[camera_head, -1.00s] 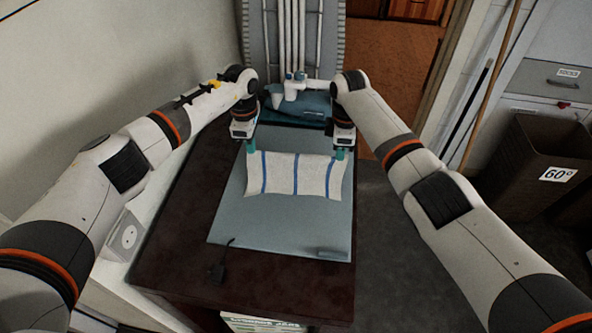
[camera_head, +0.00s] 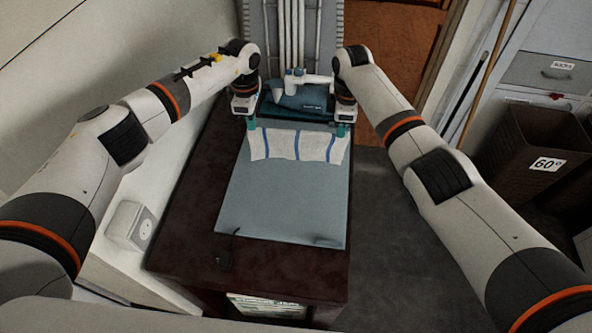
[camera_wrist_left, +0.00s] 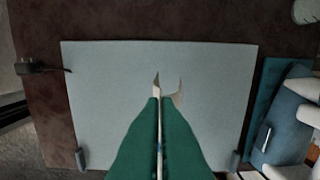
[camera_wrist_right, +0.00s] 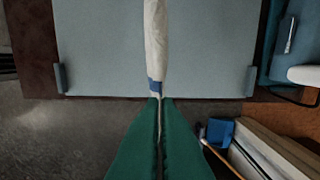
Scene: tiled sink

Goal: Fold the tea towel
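The tea towel (camera_head: 285,146) is white with blue stripes and hangs between my two grippers near the far end of the grey-blue mat in the head view. My left gripper (camera_head: 251,123) is at its left top corner. In the left wrist view the green fingers (camera_wrist_left: 160,98) are closed with thin white cloth between them. My right gripper (camera_head: 341,128) is at its right top corner. In the right wrist view the green fingers (camera_wrist_right: 160,98) are closed on the cloth edge (camera_wrist_right: 155,45), which runs away in a narrow strip. Whether the towel's lower edge touches the mat is unclear.
The grey-blue mat (camera_head: 280,205) lies bare in front of the towel on a dark table (camera_head: 185,215). A blue and white appliance (camera_head: 300,95) stands at the far end. A small black plug (camera_head: 224,258) lies near the mat's front left corner. A brown bin (camera_head: 520,140) stands right.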

